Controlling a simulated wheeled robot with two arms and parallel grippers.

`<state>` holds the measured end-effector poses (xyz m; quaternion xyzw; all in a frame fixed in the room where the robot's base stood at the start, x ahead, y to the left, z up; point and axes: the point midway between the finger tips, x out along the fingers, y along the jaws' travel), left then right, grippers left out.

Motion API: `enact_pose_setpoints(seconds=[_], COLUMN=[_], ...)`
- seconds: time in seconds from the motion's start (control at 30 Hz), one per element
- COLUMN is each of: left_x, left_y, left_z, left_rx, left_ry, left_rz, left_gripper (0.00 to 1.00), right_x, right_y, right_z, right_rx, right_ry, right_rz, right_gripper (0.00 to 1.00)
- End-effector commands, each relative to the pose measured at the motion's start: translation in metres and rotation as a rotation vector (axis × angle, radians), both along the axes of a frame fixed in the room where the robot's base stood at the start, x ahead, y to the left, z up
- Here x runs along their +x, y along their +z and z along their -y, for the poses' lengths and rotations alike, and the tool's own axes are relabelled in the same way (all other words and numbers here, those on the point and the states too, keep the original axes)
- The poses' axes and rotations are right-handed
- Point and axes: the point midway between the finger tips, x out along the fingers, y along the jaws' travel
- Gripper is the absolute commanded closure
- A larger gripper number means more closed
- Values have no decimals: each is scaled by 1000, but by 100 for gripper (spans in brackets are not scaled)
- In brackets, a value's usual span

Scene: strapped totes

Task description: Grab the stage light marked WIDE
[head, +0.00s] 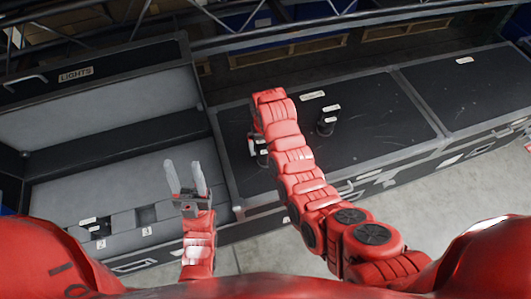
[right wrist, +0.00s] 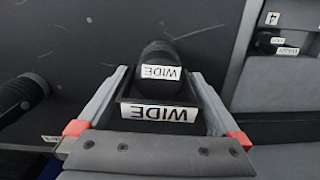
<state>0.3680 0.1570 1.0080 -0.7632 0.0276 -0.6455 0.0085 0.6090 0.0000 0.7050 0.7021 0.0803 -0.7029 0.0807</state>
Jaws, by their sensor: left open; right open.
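The black stage light marked WIDE (right wrist: 158,55) stands on the dark case lid in the right wrist view, with a second WIDE label on its base (right wrist: 160,113). My right gripper (right wrist: 160,74) is open, with one finger on each side of this light; I cannot tell whether they touch it. In the head view my right arm largely hides that spot, and a small part of a light (head: 262,158) shows beside the arm. My left gripper (head: 186,178) is open and empty, in front of the open case.
Another black light (head: 325,124) stands on the closed case lid (head: 375,110), right of my right arm. The open case marked LIGHTS (head: 75,74) is at left, with labelled compartments (head: 145,231) holding dark items (head: 98,229). Metal trusses (head: 300,38) run behind.

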Motion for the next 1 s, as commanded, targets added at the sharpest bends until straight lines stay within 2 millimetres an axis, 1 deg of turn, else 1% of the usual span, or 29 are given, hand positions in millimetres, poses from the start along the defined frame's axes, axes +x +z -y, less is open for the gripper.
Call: enact_pose_setpoints(seconds=[0.07, 0.1, 0.23, 0.3, 0.47, 0.5, 0.57, 0.7, 0.77, 0.8, 0.97, 1.0], left_x=[0, 0, 0, 0, 0, 0, 0, 0, 0, 0, 0, 0], left_y=[6, 7, 8, 8, 8, 8, 8, 8, 8, 8, 8, 8], left_z=[0, 0, 0, 0, 0, 0, 0, 0, 0, 0, 0, 0], left_rx=[0, 0, 0, 0, 0, 0, 0, 0, 0, 0, 0, 0], left_ry=[0, 0, 0, 0, 0, 0, 0, 0, 0, 0, 0, 0], left_rz=[0, 0, 0, 0, 0, 0, 0, 0, 0, 0, 0, 0], left_gripper=[50, 50, 50, 50, 50, 50, 50, 50, 50, 50, 50, 50], right_x=[0, 0, 1, 0, 1, 1, 1, 1, 1, 1, 1, 1], right_y=[-8, -15, -29, -32, -33, -33, -33, -33, -33, -33, -32, -32], right_z=[1, 1, 1, 0, 0, 0, 0, 0, 0, 0, 0, 0], right_rx=[-2, -2, 0, 0, 0, 0, 0, 0, 0, 0, 0, 0], right_ry=[-1, -1, 0, 0, 0, 0, 0, 0, 0, 0, 0, 0], right_rz=[-4, -5, -1, -2, 0, 1, 1, 1, 1, 1, 1, 2], right_gripper=[0, 0, 0, 0, 0, 4, 14, 40, 50, 58, 86, 94])
